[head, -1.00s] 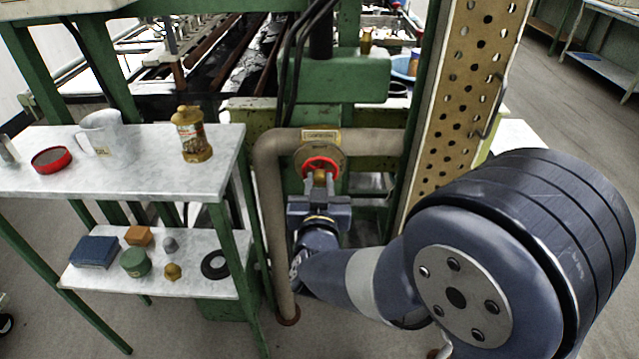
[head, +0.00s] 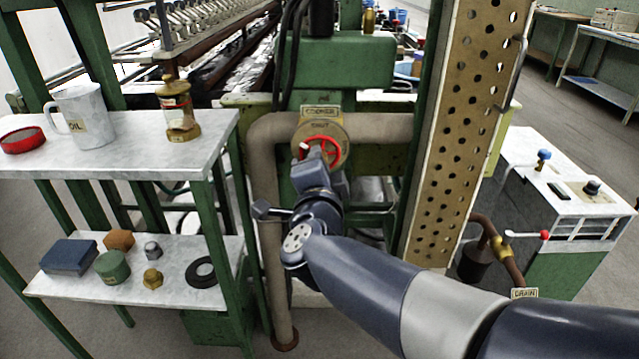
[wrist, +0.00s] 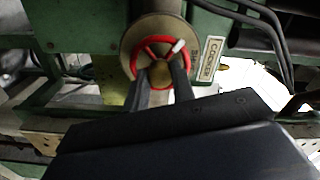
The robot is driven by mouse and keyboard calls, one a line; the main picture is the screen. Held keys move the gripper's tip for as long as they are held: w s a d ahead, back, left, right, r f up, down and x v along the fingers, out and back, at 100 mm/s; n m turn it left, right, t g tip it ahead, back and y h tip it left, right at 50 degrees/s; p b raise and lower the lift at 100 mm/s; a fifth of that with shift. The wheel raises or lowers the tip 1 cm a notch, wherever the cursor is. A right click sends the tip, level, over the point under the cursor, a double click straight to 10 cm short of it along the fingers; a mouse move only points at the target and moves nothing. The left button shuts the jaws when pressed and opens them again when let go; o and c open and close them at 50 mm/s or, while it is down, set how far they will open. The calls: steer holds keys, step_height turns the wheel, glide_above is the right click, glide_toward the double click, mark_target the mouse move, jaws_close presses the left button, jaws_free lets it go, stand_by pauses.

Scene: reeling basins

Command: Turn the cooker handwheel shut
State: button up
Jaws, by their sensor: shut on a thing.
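The cooker handwheel (head: 331,141) is a small red wheel in front of a round brass plate (head: 341,154) on the grey-brown pipe, under a "COOKER" label (head: 320,112). The wheel (wrist: 136,52) also shows in the wrist view, with a pale knob on its rim. My gripper (head: 317,157) reaches up to the wheel from below. In the wrist view its two dark fingers (wrist: 161,74) are closed at the wheel's lower part. The fingers and the gripper body hide part of the wheel.
A perforated panel (head: 463,130) stands close at the right. A marble-topped shelf (head: 130,160) at the left holds an oil jug (head: 84,117), a brass oiler (head: 177,110) and a red tin (head: 22,140). A drain lever (head: 530,235) is at far right.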

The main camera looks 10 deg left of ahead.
steer(key=m+b, duration=0.7)
steer(key=m, duration=0.4)
steer(key=shift+b, duration=0.4)
steer(key=o, duration=0.9)
steer(key=shift+c, duration=0.2)
steer(key=v, duration=0.7)
steer(key=shift+p, duration=0.45)
